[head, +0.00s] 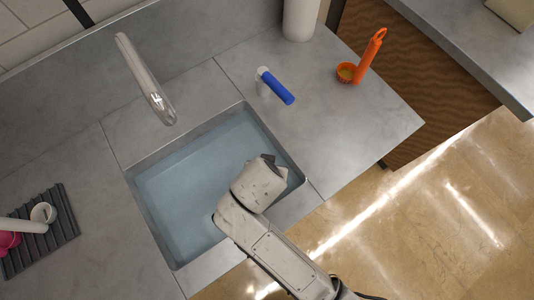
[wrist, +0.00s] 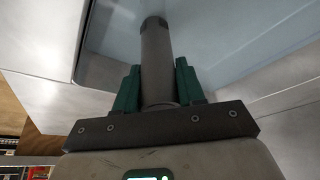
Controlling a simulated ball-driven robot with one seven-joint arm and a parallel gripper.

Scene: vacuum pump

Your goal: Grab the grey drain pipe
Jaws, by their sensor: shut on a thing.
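The grey drain pipe (wrist: 156,60) is a dark grey cylinder in the wrist view. It stands between the two green fingers of my gripper (wrist: 158,85), which is shut on it. The pipe reaches up the picture, away from the gripper body, against the blue-grey sink behind. In the head view my gripper (head: 268,160) is over the right part of the sink basin (head: 165,205). My own wrist hides most of the gripper there, and I cannot make out the pipe in that view.
A faucet (head: 146,80) hangs over the sink's back edge. A blue-handled item (head: 277,88) and an orange item (head: 370,55) stand on the right counter (head: 330,130). A dark rack (head: 45,250) with a white cup (head: 43,212) lies at the left. The right counter's front is clear.

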